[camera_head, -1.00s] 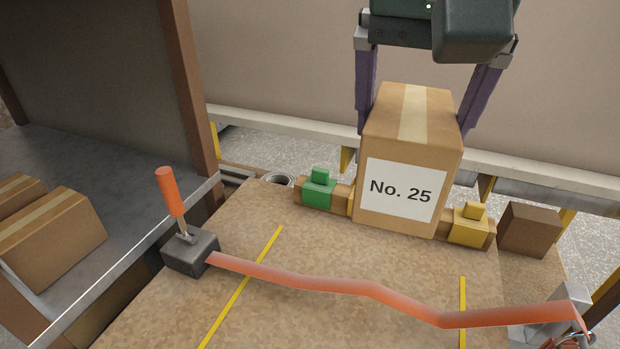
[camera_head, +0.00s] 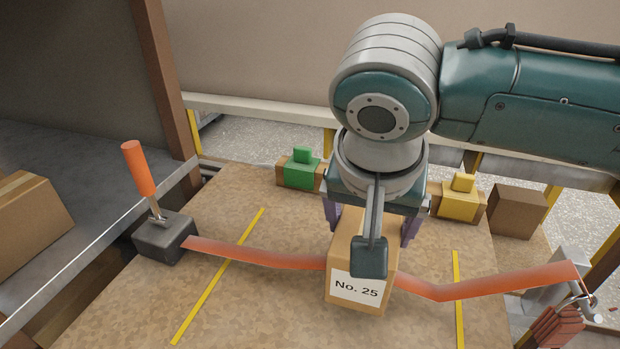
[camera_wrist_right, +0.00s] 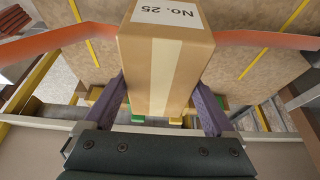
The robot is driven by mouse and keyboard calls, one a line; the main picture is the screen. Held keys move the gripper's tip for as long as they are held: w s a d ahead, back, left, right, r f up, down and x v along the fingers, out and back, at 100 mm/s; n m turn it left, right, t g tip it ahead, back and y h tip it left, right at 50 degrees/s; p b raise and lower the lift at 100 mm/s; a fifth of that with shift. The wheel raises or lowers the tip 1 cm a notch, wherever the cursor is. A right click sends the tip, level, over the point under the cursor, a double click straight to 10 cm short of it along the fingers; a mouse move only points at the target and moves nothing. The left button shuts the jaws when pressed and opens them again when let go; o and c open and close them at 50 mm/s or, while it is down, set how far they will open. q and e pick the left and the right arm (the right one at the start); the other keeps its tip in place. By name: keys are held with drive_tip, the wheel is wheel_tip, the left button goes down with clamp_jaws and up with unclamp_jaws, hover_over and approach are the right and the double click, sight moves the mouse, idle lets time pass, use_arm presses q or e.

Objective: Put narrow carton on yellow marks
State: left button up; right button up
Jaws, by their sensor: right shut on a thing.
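The narrow carton (camera_head: 347,265), tan with pale tape and a white "No. 25" label, is between two yellow marks, the left line (camera_head: 220,275) and the right line (camera_head: 457,295), on the speckled board. It looks upright; I cannot tell whether its base touches the board. My right gripper (camera_head: 368,228) is above it, its purple fingers shut on its sides. The wrist view shows the carton (camera_wrist_right: 165,75) between the fingers (camera_wrist_right: 160,103). My left gripper is not in view.
A red-orange strap (camera_head: 265,254) crosses the board, partly hidden by the carton, from a dark block with an orange handle (camera_head: 139,168) to a metal post (camera_head: 555,280). A green clamp (camera_head: 299,170), a yellow clamp (camera_head: 460,198) and a brown block (camera_head: 518,210) line the back.

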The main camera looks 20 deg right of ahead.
wheel_tip(320, 180, down, 3)
drive_tip(key=shift+b, duration=0.3)
drive_tip(key=shift+f, duration=0.15)
drive_tip(key=o, duration=1.6)
